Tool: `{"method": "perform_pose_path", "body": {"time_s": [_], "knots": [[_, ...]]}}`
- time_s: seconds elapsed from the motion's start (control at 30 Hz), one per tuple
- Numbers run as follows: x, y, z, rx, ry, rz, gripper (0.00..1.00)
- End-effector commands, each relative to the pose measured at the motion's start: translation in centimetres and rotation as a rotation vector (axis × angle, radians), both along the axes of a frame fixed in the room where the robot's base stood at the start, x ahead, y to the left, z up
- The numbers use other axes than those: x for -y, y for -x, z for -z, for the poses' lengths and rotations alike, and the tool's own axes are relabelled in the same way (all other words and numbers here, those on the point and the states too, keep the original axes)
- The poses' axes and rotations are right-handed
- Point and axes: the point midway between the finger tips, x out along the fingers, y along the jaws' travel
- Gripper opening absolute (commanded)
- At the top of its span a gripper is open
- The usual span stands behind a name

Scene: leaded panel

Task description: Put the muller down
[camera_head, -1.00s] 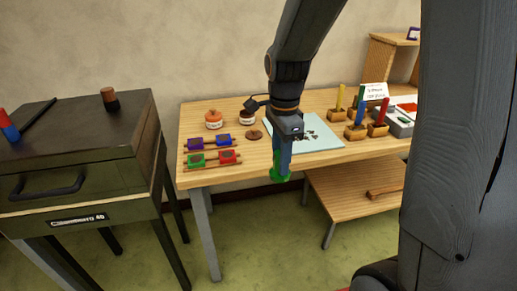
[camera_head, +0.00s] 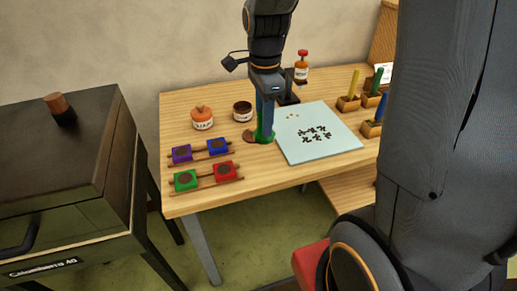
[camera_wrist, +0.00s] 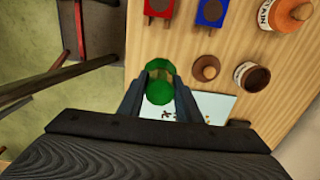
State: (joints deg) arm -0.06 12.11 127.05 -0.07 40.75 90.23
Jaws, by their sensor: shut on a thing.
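The muller is green and glassy; its green lower end (camera_head: 264,136) shows below my gripper (camera_head: 265,118) in the head view. My gripper is shut on it and holds it upright over the table, between the brown disc (camera_head: 249,137) and the pale blue slab (camera_head: 330,150). In the wrist view the muller (camera_wrist: 160,88) sits between my two fingers (camera_wrist: 160,98), with the brown disc (camera_wrist: 206,69) apart from it at the upper right. I cannot tell whether its foot touches the wood.
Dark bits lie on the slab. An orange-lidded jar (camera_head: 202,119) and a dark-topped jar (camera_head: 242,111) stand behind. Coloured blocks on wooden rails, including a red one (camera_head: 224,172), occupy the front left. A red-topped bottle (camera_head: 302,70) stands behind the slab.

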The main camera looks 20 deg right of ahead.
Motion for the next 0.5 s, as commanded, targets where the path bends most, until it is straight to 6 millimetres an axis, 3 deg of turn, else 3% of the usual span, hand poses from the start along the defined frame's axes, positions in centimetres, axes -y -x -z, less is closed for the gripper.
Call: {"method": "perform_pose_path", "body": {"time_s": [0.3, 0.5], "knots": [[0.0, 0.1, 4.4, -0.004, 0.0, 0.0, 0.07], [0.0, 0.1, 5.7, -0.002, 0.0, -0.001, 0.07]]}}
